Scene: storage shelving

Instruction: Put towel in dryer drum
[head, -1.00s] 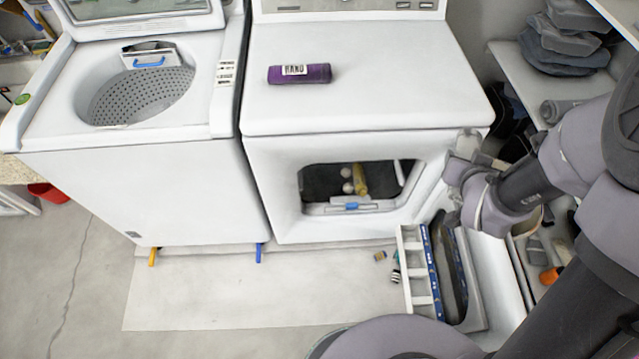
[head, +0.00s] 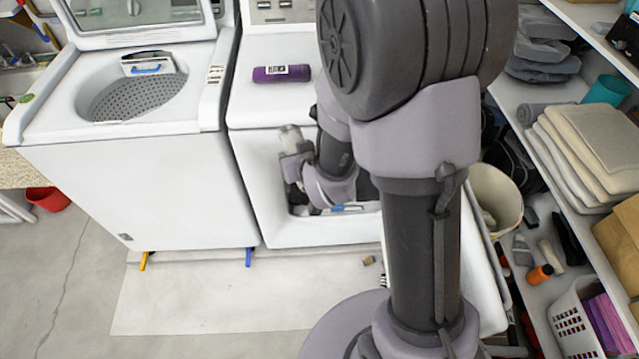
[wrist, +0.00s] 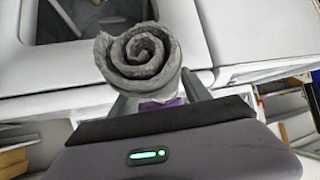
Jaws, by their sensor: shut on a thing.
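My gripper (wrist: 158,98) is shut on a rolled grey towel (wrist: 140,56), whose spiral end faces up in the wrist view. The dryer's front opening (head: 368,192) is largely hidden behind my arm. A dark opening in a white front (wrist: 90,18) shows at the upper left of the wrist view, beyond the towel. The held towel appears outside the opening.
A purple labelled item (head: 283,73) lies on the dryer top. An open top-loading washer (head: 130,170) stands to the left. Shelves on the right hold folded towels (head: 590,140), a rolled grey item (head: 540,113) and a white basket (head: 578,325). A cream bin (head: 495,200) stands right of my arm.

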